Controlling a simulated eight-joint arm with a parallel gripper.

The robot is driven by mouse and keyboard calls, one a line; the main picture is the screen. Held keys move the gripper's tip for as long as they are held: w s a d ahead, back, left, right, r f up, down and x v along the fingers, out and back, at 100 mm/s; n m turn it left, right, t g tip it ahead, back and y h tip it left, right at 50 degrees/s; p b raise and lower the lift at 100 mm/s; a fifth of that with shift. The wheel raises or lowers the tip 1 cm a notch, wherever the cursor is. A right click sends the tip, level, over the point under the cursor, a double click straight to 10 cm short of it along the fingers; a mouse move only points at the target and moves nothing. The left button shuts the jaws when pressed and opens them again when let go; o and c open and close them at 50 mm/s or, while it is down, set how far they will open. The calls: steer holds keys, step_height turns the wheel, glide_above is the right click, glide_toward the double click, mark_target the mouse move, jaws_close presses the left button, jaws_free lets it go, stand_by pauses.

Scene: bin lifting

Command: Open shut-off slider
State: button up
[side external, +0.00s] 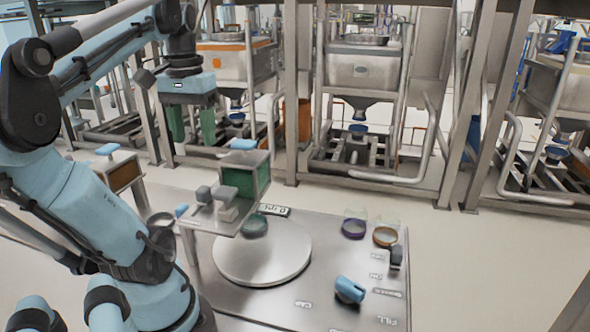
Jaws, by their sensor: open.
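My gripper (192,142) hangs at the upper left, pointing down, with its two green fingers apart and nothing visible between them. It is above and to the left of a raised metal box (244,178) with a green side panel. A small blue handle (243,145) sits on top of that box, and another blue handle (108,149) tops a brown-fronted box (118,176) to the left. I cannot tell which part is the shut-off slider, or whether it is open.
A metal table (330,255) carries a round pale disc (262,262), two glass dishes (354,224) (385,232) and a blue cylindrical part (349,290). Steel frames (294,110) holding hopper bins (363,66) stand behind. Open floor (490,245) lies to the right.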

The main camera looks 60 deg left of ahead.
mark_target(202, 188)
step_height(202, 188, down, 12)
steer(key=n, duration=1.7)
steer(key=shift+n, duration=0.4)
jaws_close()
